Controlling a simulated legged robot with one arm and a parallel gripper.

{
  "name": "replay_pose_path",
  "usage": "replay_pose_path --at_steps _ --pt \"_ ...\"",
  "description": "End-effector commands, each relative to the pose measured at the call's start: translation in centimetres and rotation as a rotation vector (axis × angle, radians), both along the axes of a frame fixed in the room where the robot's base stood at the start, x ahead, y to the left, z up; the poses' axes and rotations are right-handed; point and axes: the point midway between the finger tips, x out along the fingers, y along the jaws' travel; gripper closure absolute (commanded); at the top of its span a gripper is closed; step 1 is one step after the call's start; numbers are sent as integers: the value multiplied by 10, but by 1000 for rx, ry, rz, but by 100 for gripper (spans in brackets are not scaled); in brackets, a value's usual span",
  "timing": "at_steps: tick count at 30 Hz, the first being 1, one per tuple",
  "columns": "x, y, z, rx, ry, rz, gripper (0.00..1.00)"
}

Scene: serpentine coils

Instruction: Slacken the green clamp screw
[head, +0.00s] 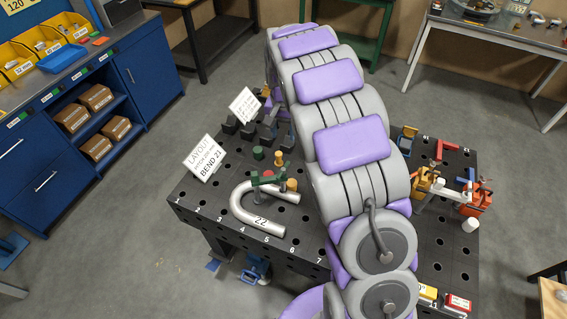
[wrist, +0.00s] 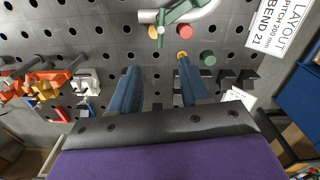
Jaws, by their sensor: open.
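The green clamp (head: 266,182) sits on the bent grey pipe (head: 240,205) marked 22, on the black perforated table. In the wrist view the green clamp (wrist: 176,12) is at the top edge, partly cut off, across the pipe (wrist: 205,10). Its screw is too small to make out clearly. My gripper (wrist: 157,64) is open and empty, its two blue-grey fingers pointing toward the tabletop, apart from the clamp, which lies beyond the fingertips. In the head view my arm hides the gripper.
Near the clamp stand a green knob (wrist: 207,57), a red disc (wrist: 184,31) and an orange piece (wrist: 153,31). A yellow-topped piece (wrist: 182,54) appears by the right fingertip. A layout sign (head: 206,157) and dark blocks stand left. Orange clamps (head: 476,200) stand right.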

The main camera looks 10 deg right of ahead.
Motion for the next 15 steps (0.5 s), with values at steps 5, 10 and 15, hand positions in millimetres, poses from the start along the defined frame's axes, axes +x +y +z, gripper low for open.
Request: replay_pose_path --at_steps 5,10,15 --pt "1 1 -15 2 4 -2 54" --pt "0 0 -45 1 6 -2 54" --pt "0 0 -79 1 6 -1 54"
